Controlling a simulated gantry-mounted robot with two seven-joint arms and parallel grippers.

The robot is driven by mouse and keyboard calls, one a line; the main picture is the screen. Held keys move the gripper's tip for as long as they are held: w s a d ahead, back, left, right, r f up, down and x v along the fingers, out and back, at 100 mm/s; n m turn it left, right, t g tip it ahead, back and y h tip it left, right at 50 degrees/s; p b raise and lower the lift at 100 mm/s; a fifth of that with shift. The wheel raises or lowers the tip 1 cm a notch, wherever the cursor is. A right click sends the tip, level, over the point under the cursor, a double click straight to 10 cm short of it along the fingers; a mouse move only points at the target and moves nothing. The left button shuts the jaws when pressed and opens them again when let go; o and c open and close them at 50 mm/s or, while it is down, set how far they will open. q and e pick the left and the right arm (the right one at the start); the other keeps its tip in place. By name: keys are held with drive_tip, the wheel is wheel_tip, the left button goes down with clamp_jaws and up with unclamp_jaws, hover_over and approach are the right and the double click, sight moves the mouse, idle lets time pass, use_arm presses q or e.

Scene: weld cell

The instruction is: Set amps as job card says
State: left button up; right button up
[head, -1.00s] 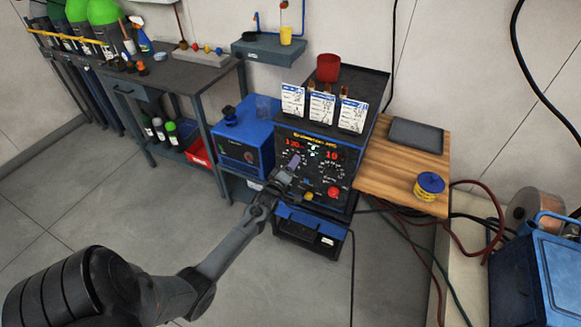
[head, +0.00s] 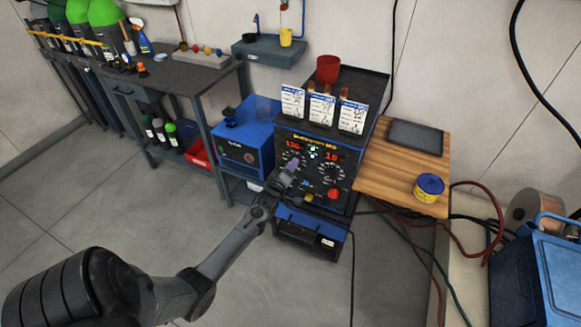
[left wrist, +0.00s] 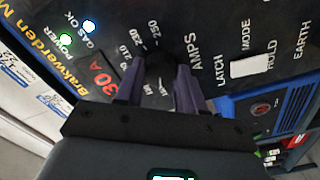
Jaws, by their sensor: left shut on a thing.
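The welder (head: 325,178) is a dark box with a control panel facing me. Its left red display (head: 293,146) appears to read 130, and its right display (head: 331,156) appears to read 19. My left gripper (head: 291,167) is at the left dial. In the left wrist view its purple fingers (left wrist: 160,88) are shut around the black amps knob (left wrist: 159,67), beside the AMPS lettering. The end of the red readout, "30 A" (left wrist: 103,79), shows there; its first digit is hidden. Three job cards (head: 321,108) stand on the welder, their writing too small to read. My right gripper is out of view.
A red cup (head: 328,68) stands behind the cards. A red knob (head: 333,193) sits low on the panel. A blue machine (head: 247,140) is left of the welder; a wooden table (head: 394,176) with a blue-and-yellow tin (head: 429,186) is right. Cables hang beside it.

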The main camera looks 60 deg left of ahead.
use_arm(q)
drive_tip(key=m+p, duration=0.4)
drive_tip(key=m, duration=1.9)
drive_tip(key=shift+a, duration=0.1)
idle(0.4)
drive_tip(key=o, duration=1)
drive_tip(key=shift+o, duration=0.2)
drive_tip(key=shift+s+p, duration=0.1)
drive_tip(key=shift+p, duration=0.2)
